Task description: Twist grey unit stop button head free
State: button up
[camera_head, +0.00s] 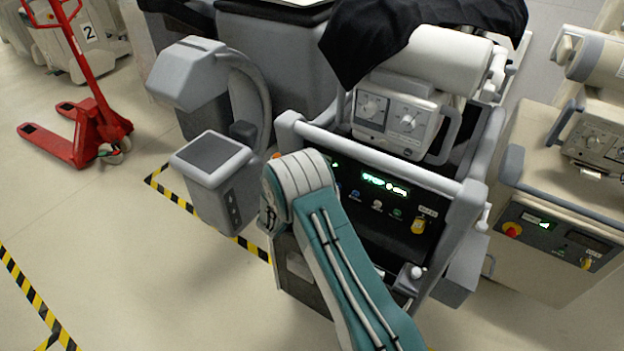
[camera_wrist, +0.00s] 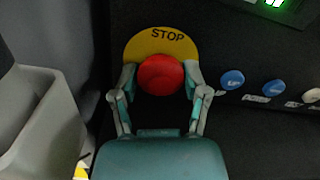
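The grey unit (camera_head: 425,175) stands in the middle of the head view with a dark front panel. In the wrist view its stop button is a round red head (camera_wrist: 160,74) in front of a yellow plate (camera_wrist: 168,42) marked STOP. My gripper (camera_wrist: 160,78) has one finger at the left side of the red head and one at the right. Both fingertips lie close against it and appear shut on it. In the head view my arm hides the button and my gripper.
Blue buttons (camera_wrist: 232,79) sit right of the stop button, below a green display (camera_wrist: 285,10). The panel carries a yellow switch (camera_head: 418,226). A grey box on an arm (camera_head: 212,165) stands left. A beige unit (camera_head: 560,190) stands right. A red pallet truck (camera_head: 75,130) stands far left.

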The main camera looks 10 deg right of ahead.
jog(key=shift+c, duration=0.8)
jog(key=shift+w+m, duration=0.1)
jog(key=shift+m, duration=3.2)
jog(key=o, duration=1.2)
jog(key=shift+c, duration=0.2)
jog(key=shift+a, duration=0.1)
jog(key=v, duration=1.2)
